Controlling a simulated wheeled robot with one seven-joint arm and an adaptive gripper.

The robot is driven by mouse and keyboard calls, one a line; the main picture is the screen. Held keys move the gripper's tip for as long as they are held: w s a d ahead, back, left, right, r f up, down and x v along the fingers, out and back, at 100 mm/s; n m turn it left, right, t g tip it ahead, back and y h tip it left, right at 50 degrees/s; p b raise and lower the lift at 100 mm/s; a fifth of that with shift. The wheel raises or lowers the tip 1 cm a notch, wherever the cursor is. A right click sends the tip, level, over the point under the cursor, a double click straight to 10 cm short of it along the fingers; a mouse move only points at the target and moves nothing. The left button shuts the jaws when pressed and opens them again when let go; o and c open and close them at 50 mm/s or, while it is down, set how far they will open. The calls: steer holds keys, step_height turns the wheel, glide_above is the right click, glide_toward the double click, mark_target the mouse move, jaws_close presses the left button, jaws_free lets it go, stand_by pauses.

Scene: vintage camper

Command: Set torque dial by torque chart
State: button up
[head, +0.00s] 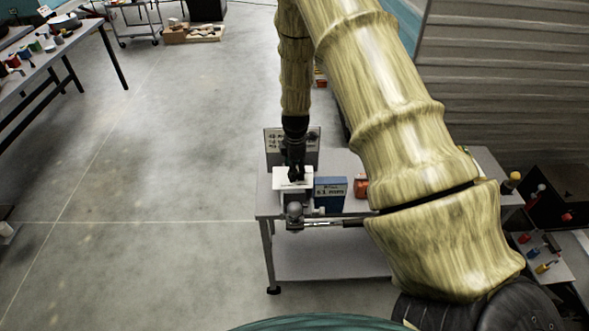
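My gripper (296,172) is black and points down at the left end of a grey table (320,258). It is over or against a white block or panel (281,185); I cannot tell whether they touch. Its fingers are too small and dark to show whether they are open. A grey sign with dark writing (273,142), perhaps the torque chart, stands behind my gripper and is partly hidden by it. A metal bar with a round grey head (294,210), perhaps a torque wrench, lies along the front edge. I cannot make out a torque dial.
My arm hides the table's right part. Small coloured items sit on a surface at far right (548,258). A workbench (50,60) stands at upper left.

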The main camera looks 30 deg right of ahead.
steer(key=shift+f, duration=0.35)
steer(key=shift+w+f, duration=0.3)
steer(key=shift+f, duration=0.4)
steer(key=shift+s, duration=0.1)
steer(key=shift+s+r, duration=0.1)
steer(key=shift+r, duration=0.05)
steer(key=c, duration=1)
steer(key=shift+c, duration=0.2)
